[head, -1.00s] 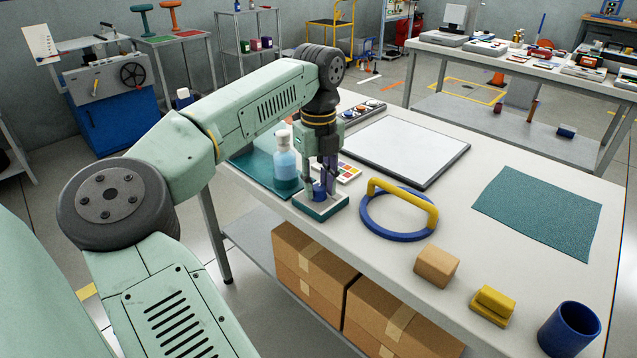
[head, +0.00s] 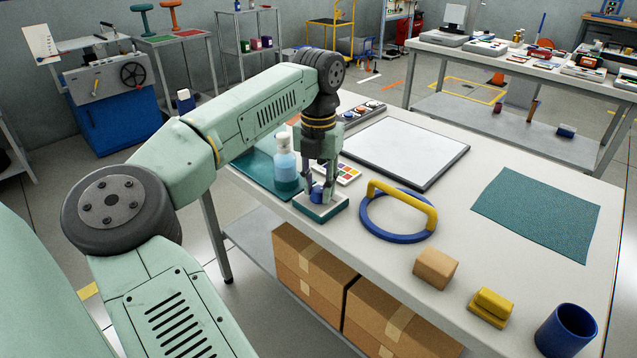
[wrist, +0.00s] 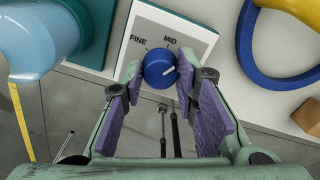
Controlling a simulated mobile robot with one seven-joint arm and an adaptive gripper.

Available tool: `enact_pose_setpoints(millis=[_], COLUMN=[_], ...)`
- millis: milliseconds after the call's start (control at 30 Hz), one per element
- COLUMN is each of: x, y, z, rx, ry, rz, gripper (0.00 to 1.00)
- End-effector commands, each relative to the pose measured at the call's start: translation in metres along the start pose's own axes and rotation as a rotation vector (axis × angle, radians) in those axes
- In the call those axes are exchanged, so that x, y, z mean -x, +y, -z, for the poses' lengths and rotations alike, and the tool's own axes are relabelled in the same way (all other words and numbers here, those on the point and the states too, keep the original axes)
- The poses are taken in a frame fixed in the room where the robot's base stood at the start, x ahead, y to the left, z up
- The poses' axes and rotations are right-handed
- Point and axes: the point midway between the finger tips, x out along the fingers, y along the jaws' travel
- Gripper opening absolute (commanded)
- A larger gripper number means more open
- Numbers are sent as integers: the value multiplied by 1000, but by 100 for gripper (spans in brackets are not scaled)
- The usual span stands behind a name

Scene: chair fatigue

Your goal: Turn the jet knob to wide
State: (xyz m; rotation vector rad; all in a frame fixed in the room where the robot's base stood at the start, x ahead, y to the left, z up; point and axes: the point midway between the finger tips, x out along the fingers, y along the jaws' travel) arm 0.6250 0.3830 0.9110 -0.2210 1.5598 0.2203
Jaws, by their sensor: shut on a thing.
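The blue jet knob (wrist: 158,72) sits on a white-topped panel (wrist: 150,22) with a teal edge. The panel (head: 322,211) lies at the table's near left edge in the head view. FINE shows at the knob's upper left and MID just above it. No WIDE label is visible; my right finger covers that part of the panel. My gripper (wrist: 160,70) is shut on the knob, one finger on each side. In the head view my gripper (head: 318,190) comes down on the knob from above.
A blue ring with a yellow handle (head: 405,195) lies to the right.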

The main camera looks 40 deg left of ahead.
Motion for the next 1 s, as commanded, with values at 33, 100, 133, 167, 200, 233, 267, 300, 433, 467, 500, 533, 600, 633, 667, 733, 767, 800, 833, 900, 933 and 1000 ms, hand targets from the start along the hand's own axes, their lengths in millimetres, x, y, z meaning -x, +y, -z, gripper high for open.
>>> enact_pose_setpoints(millis=[33,100,133,167,200,233,267,300,433,467,500,533,600,633,667,733,767,800,833,900,933,1000], x=[1,1,1,1,1,1,1,1,1,1,0,0,0,0,0,0,0,0,0,0,0,0], y=[0,0,0,0,0,0,-1,-1,-1,-1,-1,-1,-1,-1,-1,-1,-1,-1,-1,-1,-1,-1], z=[0,-1,-1,-1,-1,-1,0,0,0,0,-1,0,-1,-1,-1,-1,-1,-1,-1,-1,0,0], rx=[-42,-106,-133,-160,-193,-218,-241,-271,-357,-375,-395,-410,-439,-449,-459,-477,-484,-491,-496,-503,-505,-507], ry=[-2,-2,-2,-2,-2,-2,-2,-2,-2,-2,-2,-2,-2,-2,-2,-2,-2,-2,-2,-2,-2,-2], rz=[0,0,0,0,1,1,1,1,1,0,0,0,0,0,0,0,0,-1,-1,-1,0,0], gripper=[0,0,0,0,0,0,0,0,0,0,0,0,0,0,0,0,0,0,0,0,0,0])
